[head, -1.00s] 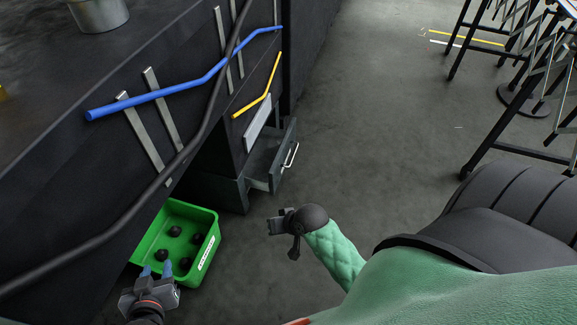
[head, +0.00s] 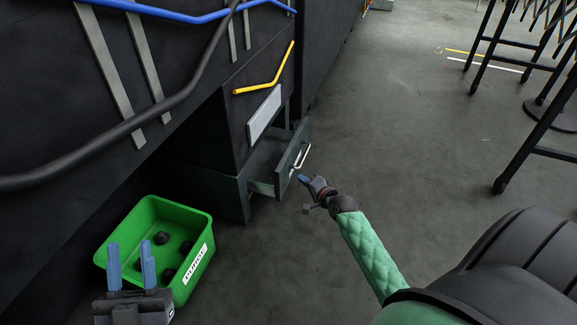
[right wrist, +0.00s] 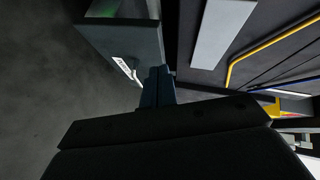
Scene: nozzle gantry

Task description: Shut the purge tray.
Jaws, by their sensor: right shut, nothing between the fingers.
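A dark grey drawer, which I take for the purge tray (head: 287,165), stands pulled out of the low dark cabinet (head: 222,190), with its inside partly showing. My right gripper (head: 303,179) is shut and empty, just right of and below the drawer front. My left gripper (head: 131,262) is open and empty over the near edge of the green bin.
The green bin (head: 122,235) stands on the floor at left with several dark lumps inside and a white label. A blue pipe (head: 180,15), a yellow pipe (head: 268,85) and a thick dark hose run along the machine. The floor right of the drawer is clear; black stands are further right.

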